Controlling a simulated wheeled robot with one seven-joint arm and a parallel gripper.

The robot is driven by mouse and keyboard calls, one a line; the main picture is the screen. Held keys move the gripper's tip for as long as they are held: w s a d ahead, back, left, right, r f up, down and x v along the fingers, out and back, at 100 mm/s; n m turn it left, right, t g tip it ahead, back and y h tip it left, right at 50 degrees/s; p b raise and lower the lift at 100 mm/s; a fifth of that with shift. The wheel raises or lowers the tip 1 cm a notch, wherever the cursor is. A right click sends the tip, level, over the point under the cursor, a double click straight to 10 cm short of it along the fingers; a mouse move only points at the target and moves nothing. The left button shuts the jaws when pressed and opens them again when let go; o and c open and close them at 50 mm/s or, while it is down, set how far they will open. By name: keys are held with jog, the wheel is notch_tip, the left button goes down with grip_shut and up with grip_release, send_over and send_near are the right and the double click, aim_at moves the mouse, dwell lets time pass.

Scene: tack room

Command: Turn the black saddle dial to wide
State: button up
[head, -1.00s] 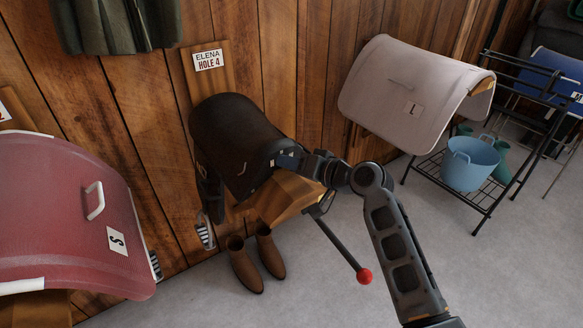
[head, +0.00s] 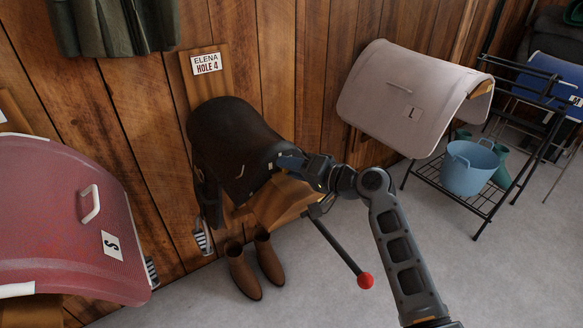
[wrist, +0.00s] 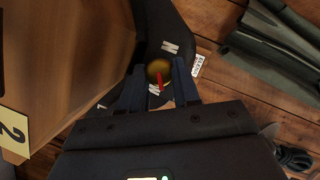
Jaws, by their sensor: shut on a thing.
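The black saddle (head: 235,135) sits on its wooden rack against the wall, below a sign. My gripper (head: 283,160) is at the saddle's near right end in the head view, where it hides the dial. In the wrist view the dial (wrist: 155,67) is a round brass-coloured knob with a red pointer, set on a black piece with white letters around it. My gripper (wrist: 159,80) is shut on the dial, one blue-black finger on each side. The pointer points toward the bottom of the wrist view. One letter above the knob looks like M; the others are partly covered or unclear.
A sign (head: 206,64) reads ELENA HOLE 4. A red saddle (head: 70,210) stands at left and a pale saddle (head: 410,95) at right. Brown boots (head: 255,265) stand below. A red-tipped bar (head: 345,260) sticks out over the floor. A blue bucket (head: 470,168) sits right.

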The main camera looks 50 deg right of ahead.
jog(key=o, duration=1)
jog(key=shift+o, duration=0.2)
jog(key=b+v, duration=0.1)
jog(key=v, duration=0.6)
jog(key=shift+s, duration=0.4)
